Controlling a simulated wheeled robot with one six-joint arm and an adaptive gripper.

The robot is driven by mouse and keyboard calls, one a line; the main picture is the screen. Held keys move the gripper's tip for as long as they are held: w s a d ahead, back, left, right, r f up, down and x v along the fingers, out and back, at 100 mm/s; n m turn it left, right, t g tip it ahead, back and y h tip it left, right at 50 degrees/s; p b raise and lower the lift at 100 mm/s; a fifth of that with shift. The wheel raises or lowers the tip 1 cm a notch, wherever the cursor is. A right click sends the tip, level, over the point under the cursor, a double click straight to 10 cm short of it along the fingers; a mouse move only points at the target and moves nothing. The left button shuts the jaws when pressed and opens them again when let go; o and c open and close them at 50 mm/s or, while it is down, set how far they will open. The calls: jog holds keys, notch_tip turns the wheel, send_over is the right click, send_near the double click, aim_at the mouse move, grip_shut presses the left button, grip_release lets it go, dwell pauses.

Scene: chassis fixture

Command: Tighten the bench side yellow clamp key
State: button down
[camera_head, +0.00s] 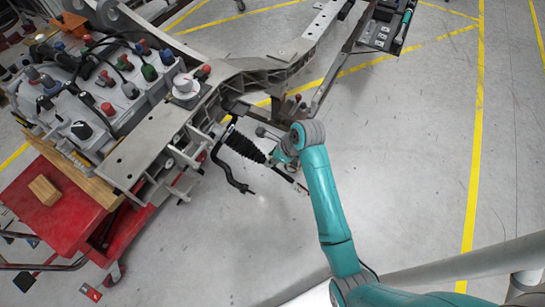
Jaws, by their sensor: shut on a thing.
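I cannot make out a yellow clamp key in the head view. The grey metal chassis frame (150,150) runs from lower left to upper middle. My teal arm reaches up from the lower right to the side of the frame, beside a black ribbed boot (245,146) and a dark curved rod (231,176). The arm's far end is small and partly covered by its own joint. My gripper cannot be picked out there, and what it touches is hidden.
A crowded panel of coloured knobs and cables (105,75) lies on the frame's left part. A red cart (45,200) with a wooden block (44,190) stands below it. A dark tool stand (383,30) is at the top.

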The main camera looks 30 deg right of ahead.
jog(key=shift+m, duration=0.6)
jog(key=c, duration=0.9)
grip_release()
jog(key=v, duration=1.2)
